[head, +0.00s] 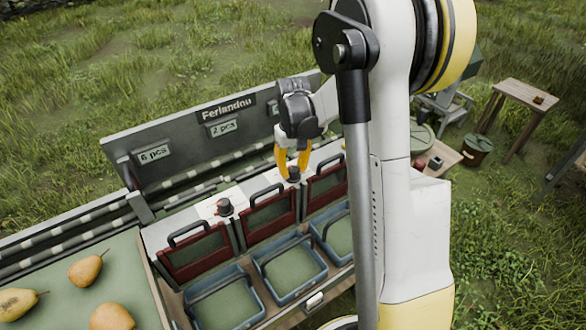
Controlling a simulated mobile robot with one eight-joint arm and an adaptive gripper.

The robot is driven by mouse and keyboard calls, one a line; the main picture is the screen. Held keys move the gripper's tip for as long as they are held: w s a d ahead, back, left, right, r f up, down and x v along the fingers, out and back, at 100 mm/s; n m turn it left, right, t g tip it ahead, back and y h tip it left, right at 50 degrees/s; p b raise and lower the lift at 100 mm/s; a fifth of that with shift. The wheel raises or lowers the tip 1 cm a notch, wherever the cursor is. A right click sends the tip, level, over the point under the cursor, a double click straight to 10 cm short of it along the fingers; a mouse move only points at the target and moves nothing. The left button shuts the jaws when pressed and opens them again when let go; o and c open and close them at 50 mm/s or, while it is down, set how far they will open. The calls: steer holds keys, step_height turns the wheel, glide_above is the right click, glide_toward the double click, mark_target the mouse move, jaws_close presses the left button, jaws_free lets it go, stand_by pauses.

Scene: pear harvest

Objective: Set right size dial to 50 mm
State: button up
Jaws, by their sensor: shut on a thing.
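Two dark size dials stand on the pale top panel of the grading machine. The right size dial (293,177) is between the middle and right red gates. My gripper (292,168), with yellow fingers, points down over it and is shut on its knob. The fingers cover part of the knob, and its scale marks are too small to read. The left size dial (225,206) stands free, with red marks beside it on the panel.
Blue crates (289,271) stand below red gates (267,219) with black handles. A sign board (193,128) rises behind the dials. Pears (86,271) lie on the green surface at left. My arm hides the machine's right end. A wooden table (524,93) stands on the grass.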

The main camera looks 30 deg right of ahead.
steer(key=n, duration=0.4)
steer(key=shift+n, duration=0.3)
steer(key=n, duration=0.3)
steer(key=shift+a+n, duration=0.1)
steer(key=shift+n, duration=0.3)
steer(key=n, duration=0.4)
steer(key=shift+s+n, duration=0.1)
steer(key=shift+n, duration=2)
steer(key=o, duration=1.2)
